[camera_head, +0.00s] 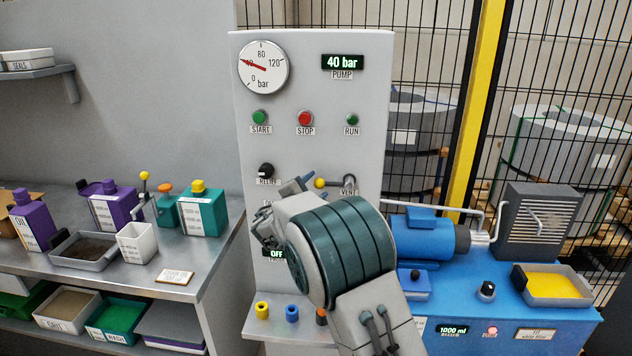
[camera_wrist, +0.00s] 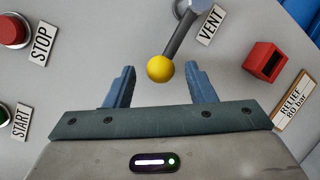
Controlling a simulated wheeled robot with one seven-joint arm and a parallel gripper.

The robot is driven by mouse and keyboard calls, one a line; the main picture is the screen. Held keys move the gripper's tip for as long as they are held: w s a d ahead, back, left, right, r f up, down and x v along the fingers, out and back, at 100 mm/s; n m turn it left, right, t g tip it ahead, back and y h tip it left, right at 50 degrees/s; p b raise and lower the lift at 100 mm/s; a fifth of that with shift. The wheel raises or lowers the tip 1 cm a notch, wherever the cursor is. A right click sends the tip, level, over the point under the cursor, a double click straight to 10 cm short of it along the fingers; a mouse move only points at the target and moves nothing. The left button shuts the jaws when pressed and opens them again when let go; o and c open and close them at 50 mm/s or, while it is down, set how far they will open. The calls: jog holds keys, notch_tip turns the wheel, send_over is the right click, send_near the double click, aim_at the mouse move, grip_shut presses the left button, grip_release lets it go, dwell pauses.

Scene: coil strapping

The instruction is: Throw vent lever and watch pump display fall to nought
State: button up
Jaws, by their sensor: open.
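The vent lever (camera_head: 335,183) is on the grey control panel, with a yellow ball knob at its left end above the VENT label. In the wrist view the yellow knob (camera_wrist: 160,69) sits between the tips of my open gripper (camera_wrist: 160,86), with clear gaps on both sides. The lever's grey rod runs up to its pivot beside the VENT label. In the head view my gripper (camera_head: 300,187) is in front of the panel, partly hidden by my wrist. The pump display (camera_head: 342,62) reads 40 bar. The dial gauge (camera_head: 263,66) needle points near 40.
START (camera_head: 260,117), STOP (camera_head: 305,118) and RUN (camera_head: 352,118) are above the lever. A red block (camera_wrist: 264,61) by the RELIEF 80 bar label is near my gripper. A bench (camera_head: 195,278) with bottles and trays stands left, and a blue pump unit (camera_head: 425,232) right.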

jog(key=shift+w+d, duration=0.2)
jog(key=shift+w, duration=0.35)
grip_shut()
